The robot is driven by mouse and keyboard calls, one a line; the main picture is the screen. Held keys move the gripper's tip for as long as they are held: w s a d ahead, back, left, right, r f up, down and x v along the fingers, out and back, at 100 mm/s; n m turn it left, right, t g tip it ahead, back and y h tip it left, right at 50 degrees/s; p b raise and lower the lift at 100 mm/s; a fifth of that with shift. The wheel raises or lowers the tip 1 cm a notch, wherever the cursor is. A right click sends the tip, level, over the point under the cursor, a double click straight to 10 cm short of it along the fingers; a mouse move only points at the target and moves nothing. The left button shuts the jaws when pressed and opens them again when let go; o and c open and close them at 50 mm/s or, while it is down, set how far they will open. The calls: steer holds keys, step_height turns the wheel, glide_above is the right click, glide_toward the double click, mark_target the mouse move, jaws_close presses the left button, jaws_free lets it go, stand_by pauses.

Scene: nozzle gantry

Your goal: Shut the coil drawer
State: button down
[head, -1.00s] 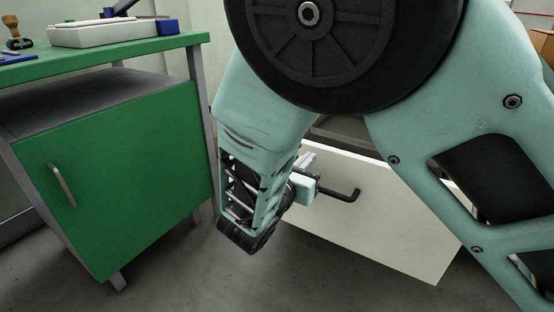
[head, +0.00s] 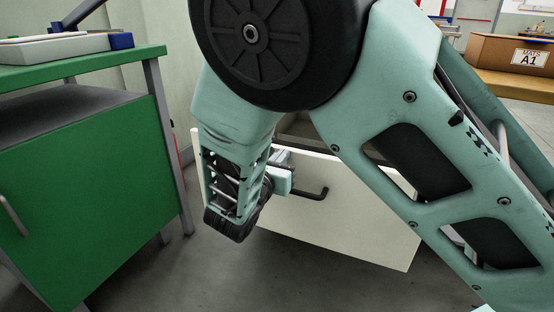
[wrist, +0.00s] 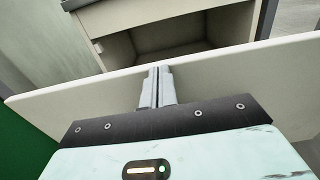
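The coil drawer shows as a wide cream front panel (head: 340,220) with a dark bar handle (head: 312,193) in the head view. In the wrist view the panel (wrist: 235,75) stands out from the cabinet (wrist: 100,20), whose dark opening shows behind it, so the drawer is open. My gripper (head: 282,158) is at the panel, just left of the handle. In the wrist view its two grey fingers (wrist: 157,85) lie side by side, shut with nothing seen between them, and overlap the panel. I cannot tell whether they touch it. My arm hides part of the drawer and cabinet.
A green workbench cabinet (head: 90,190) with a box (head: 55,48) on top stands close on the left. A cardboard box marked A1 (head: 500,60) sits at the back right. Grey floor (head: 290,285) in front of the drawer is clear.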

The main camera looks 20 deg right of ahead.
steer(key=p+x, duration=0.5)
steer(key=x, duration=2.8)
steer(key=shift+d+r, duration=0.25)
